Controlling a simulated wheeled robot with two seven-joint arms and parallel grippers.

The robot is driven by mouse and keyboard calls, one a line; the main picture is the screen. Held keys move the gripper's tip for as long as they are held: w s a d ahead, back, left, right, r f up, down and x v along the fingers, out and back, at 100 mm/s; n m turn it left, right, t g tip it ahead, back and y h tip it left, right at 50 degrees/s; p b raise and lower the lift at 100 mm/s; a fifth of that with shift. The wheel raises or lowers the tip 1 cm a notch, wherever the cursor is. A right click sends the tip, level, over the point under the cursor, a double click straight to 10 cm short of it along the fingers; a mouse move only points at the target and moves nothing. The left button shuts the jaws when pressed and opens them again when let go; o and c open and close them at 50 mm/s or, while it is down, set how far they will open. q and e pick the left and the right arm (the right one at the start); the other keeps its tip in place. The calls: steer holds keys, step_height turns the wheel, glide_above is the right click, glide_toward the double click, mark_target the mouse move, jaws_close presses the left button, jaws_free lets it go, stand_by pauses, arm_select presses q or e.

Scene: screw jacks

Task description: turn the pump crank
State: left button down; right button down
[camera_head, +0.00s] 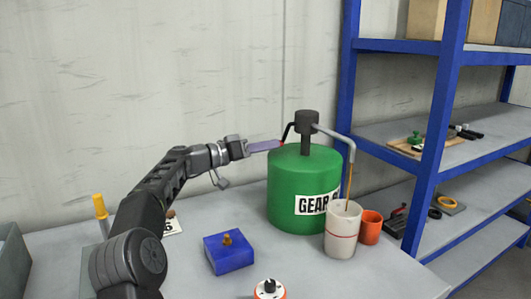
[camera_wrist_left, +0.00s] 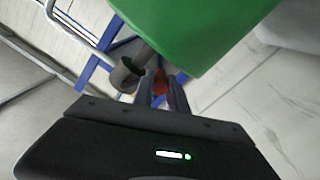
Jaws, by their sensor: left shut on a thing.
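The green drum (camera_head: 305,180), labelled "GEAR", stands on the bench with a dark pump head (camera_head: 307,122) on top. The thin black pump crank (camera_head: 288,131) reaches left and down from the head to a small red knob (camera_head: 282,144). My left gripper (camera_head: 278,145) is shut on the crank's knob, left of the pump. In the left wrist view the red knob (camera_wrist_left: 160,88) shows between the fingers (camera_wrist_left: 163,92). A grey spout (camera_head: 340,138) bends down to the right, with an amber stream (camera_head: 349,185) below it entering a white cup (camera_head: 342,232). My right gripper is not in view.
An orange cup (camera_head: 370,228) stands beside the white cup. A blue block (camera_head: 229,252) with a brass knob sits in front of the drum. A round orange-and-white item (camera_head: 269,289) is at the front edge. A blue shelf rack (camera_head: 437,130) stands right.

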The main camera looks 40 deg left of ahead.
arm_select(q)
steer(key=shift+s+d+f+n+b, duration=0.3)
steer(key=shift+d+n+b, duration=0.15)
steer(key=shift+n+b, duration=0.3)
steer(key=c, duration=1.3)
jaws_free()
